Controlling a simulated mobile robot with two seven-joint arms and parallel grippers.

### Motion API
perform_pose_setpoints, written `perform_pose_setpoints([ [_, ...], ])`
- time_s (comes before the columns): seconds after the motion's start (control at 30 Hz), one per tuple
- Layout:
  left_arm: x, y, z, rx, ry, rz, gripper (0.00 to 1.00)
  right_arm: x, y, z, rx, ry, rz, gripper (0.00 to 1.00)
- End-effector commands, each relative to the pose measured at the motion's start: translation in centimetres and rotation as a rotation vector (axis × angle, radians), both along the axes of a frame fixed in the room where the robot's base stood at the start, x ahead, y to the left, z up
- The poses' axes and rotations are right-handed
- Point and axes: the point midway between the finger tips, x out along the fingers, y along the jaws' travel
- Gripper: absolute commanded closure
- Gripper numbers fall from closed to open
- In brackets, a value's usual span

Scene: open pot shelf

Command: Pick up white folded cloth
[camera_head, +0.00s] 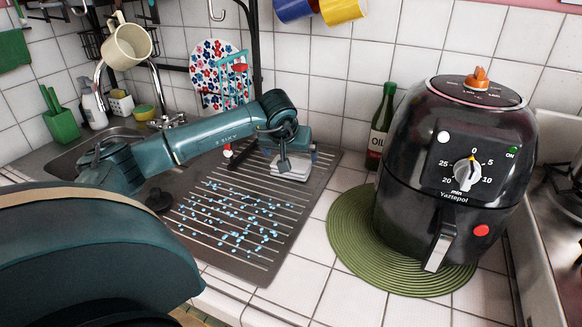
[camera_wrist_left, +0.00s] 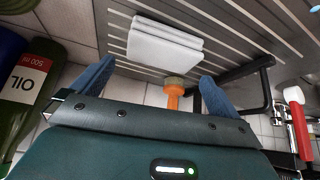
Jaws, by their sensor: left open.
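The white folded cloth (camera_head: 292,178) lies on the ribbed drainboard (camera_head: 240,262) at its back right, partly hidden by my left gripper in the head view. In the left wrist view the cloth (camera_wrist_left: 163,45) is a flat layered stack just beyond the fingertips, a little left of centre. My left gripper (camera_head: 288,155) is over the cloth's back part. In the wrist view the left gripper (camera_wrist_left: 152,75) has its two blue fingers spread wide, with nothing held between them. I cannot tell whether a finger touches the cloth. My right gripper is not in view.
A green oil bottle (camera_head: 382,125) stands by the wall, right of the cloth. A black air fryer (camera_head: 455,170) sits on a green round mat (camera_head: 343,235). An orange-handled item (camera_wrist_left: 174,95) shows between the fingers. Blue drops cover the drainboard's middle.

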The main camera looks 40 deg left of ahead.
Motion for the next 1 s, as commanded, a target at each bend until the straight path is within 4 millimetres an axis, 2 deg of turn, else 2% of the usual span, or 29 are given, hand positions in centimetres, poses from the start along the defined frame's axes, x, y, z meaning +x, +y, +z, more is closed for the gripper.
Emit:
perform_pose_setpoints([
  [0.23,0.8,0.6,-2.9,-0.002,0.006,0.002,0.0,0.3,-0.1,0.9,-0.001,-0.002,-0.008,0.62],
  [0.4,1.8,1.1,-4.5,-0.001,0.001,0.002,0.0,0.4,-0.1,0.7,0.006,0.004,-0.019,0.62],
  [0.67,1.9,1.2,-4.8,0.001,0.0,0.001,0.0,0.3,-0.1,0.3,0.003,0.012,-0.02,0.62],
  [1.0,1.9,1.2,-4.8,0.001,0.0,0.001,0.27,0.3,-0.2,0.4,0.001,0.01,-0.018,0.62],
])
